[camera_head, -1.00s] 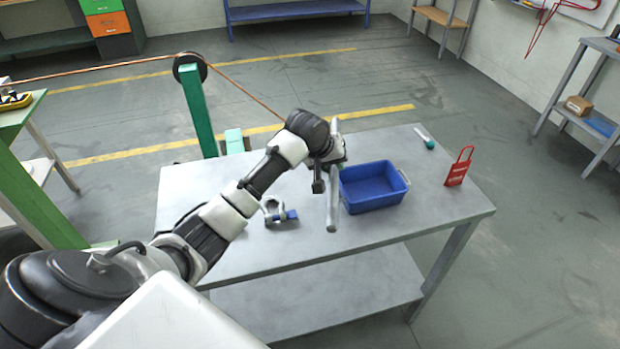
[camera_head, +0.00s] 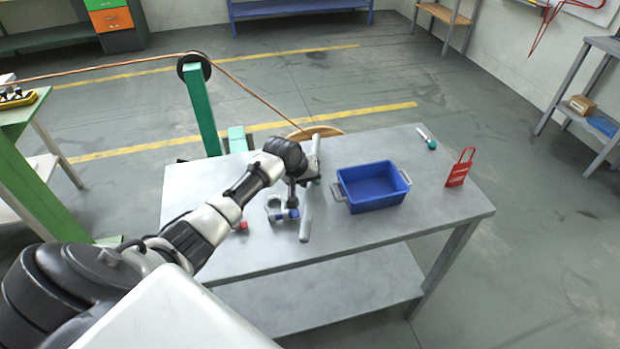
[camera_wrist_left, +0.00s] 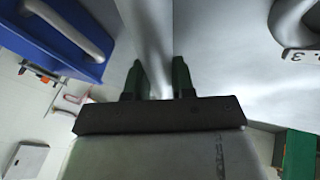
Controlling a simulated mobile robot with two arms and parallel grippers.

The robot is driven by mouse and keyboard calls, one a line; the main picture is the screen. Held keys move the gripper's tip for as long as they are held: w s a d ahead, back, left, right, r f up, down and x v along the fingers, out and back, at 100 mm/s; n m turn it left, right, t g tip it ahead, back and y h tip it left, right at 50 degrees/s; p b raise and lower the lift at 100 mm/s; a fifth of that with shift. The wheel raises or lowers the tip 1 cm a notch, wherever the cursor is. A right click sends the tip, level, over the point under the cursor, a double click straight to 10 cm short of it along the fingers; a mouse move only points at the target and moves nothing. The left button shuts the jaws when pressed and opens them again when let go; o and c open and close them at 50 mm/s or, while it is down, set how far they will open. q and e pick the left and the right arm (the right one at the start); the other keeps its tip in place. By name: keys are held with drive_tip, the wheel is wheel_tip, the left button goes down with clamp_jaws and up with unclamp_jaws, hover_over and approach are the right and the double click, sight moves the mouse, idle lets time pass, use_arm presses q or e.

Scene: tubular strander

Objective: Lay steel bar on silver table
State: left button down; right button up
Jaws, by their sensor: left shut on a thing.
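The steel bar (camera_head: 305,222) is a long, pale grey rod over the silver table (camera_head: 360,235), between the blue bin and a shackle. Its length runs from the table's far side toward the front. My left gripper (camera_head: 309,180) is shut on the bar around its middle. In the left wrist view the bar (camera_wrist_left: 150,45) passes between the two dark fingers of the gripper (camera_wrist_left: 158,78). I cannot tell whether the bar touches the tabletop or hangs just above it. My right gripper is not in view.
The blue bin (camera_head: 375,205) stands right of the bar. The shackle (camera_head: 275,207) with a blue pin end is close on its left, and a small red piece (camera_head: 241,226) lies farther left. A red hasp (camera_head: 459,168) stands at the right edge. The table's front right is clear.

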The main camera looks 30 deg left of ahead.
use_arm(q)
drive_tip(key=shift+f, duration=0.45)
drive_tip(key=c, duration=0.9)
unclamp_jaws()
drive_tip(key=shift+s+d+f, duration=0.1)
drive_tip(key=shift+d+f, duration=0.1)
drive_tip(key=shift+c, duration=0.2)
drive_tip(key=shift+s+a+f, duration=0.1)
drive_tip(key=shift+f, duration=0.05)
drive_tip(key=shift+r, duration=0.4)
drive_tip(key=v, duration=1.2)
drive_tip(key=shift+r, duration=0.5)
